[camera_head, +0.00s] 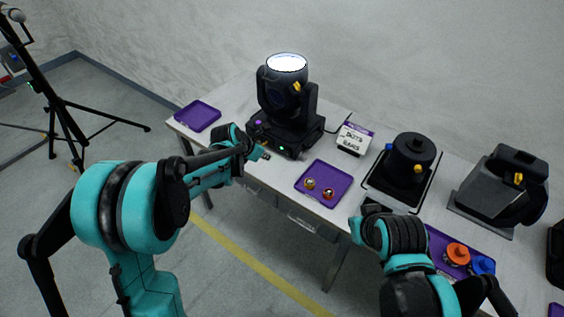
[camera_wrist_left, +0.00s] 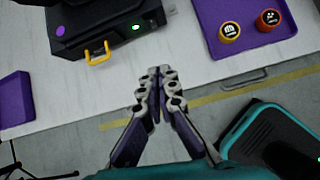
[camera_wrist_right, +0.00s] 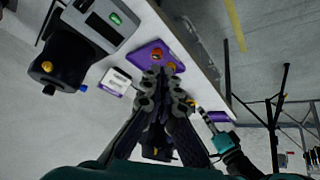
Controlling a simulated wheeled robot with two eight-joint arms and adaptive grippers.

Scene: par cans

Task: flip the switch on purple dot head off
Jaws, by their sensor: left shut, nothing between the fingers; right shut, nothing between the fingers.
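The purple dot head is a black moving-head light (camera_head: 287,113) with a bright white lens on top. A purple dot (camera_head: 258,121) marks its base, and the dot also shows in the left wrist view (camera_wrist_left: 60,31). A small green-lit spot (camera_wrist_left: 136,26), which looks like the switch, glows on the base's front beside a yellow handle (camera_wrist_left: 98,53). My left gripper (camera_head: 264,153) is shut and empty, just in front of the base and apart from it. My right gripper (camera_wrist_right: 165,70) is shut and empty, above the table's front; its fingertips are hard to see in the head view.
A purple tray (camera_head: 315,196) with two small pots lies right of the light. An empty purple tray (camera_head: 181,123) lies left. A sign (camera_head: 355,139), a black head (camera_head: 407,163), and a grey-black fixture (camera_head: 500,187) stand further right. A tripod (camera_head: 62,115) stands on the floor at left.

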